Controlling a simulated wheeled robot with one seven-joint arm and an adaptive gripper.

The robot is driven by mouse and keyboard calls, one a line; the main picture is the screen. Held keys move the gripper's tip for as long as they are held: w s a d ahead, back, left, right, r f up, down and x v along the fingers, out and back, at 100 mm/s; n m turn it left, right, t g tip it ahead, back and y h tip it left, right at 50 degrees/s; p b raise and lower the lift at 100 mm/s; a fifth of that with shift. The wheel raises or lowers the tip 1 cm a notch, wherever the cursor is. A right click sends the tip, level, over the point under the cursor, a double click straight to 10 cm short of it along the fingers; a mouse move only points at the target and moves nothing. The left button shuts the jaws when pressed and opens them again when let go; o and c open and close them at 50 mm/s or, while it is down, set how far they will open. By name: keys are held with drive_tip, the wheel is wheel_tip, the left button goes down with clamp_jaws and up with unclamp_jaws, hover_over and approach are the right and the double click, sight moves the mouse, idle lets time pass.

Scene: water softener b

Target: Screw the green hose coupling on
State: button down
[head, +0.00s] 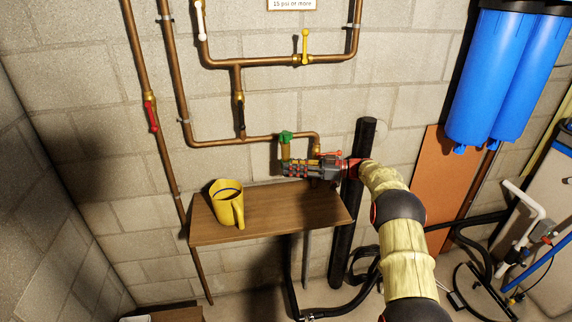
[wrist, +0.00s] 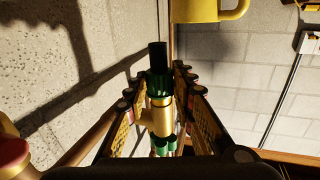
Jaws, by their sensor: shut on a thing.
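The green hose coupling (wrist: 158,84), with a black stub on its end, shows in the wrist view between the fingers of my gripper (wrist: 159,82). My gripper is shut on it. The coupling sits in line with a brass tap (wrist: 160,119) and appears to meet it; how far it is threaded I cannot tell. In the head view the brass tap (head: 285,151) carries a green handle (head: 286,136) on top. My gripper (head: 287,169) is just below the tap, reaching in from the right, and its fingers hide the coupling there.
A yellow mug (head: 226,204) stands on a wooden shelf (head: 285,218) below and left of my gripper. Copper pipes (head: 180,100) run along the block wall close by. Blue filter housings (head: 490,80) hang at right.

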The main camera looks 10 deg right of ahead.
drive_tip(key=shift+w+n+g, duration=0.15)
drive_tip(key=shift+n+g, duration=0.15)
drive_tip(key=shift+g, duration=0.3)
drive_tip(key=c, duration=1.4)
unclamp_jaws()
drive_tip(key=shift+c, duration=0.7)
drive_tip(key=shift+f+p, duration=0.3)
drive_tip(key=shift+f, duration=0.05)
drive_tip(key=shift+r, duration=0.1)
drive_tip(key=m+t+h, duration=0.4)
drive_tip(key=s+a+m+t+h, duration=0.1)
drive_tip(key=m+t+h, duration=0.7)
drive_tip(key=t+h, duration=0.1)
drive_tip(key=shift+s+a+m, duration=0.25)
drive_tip(key=shift+s+m, duration=0.05)
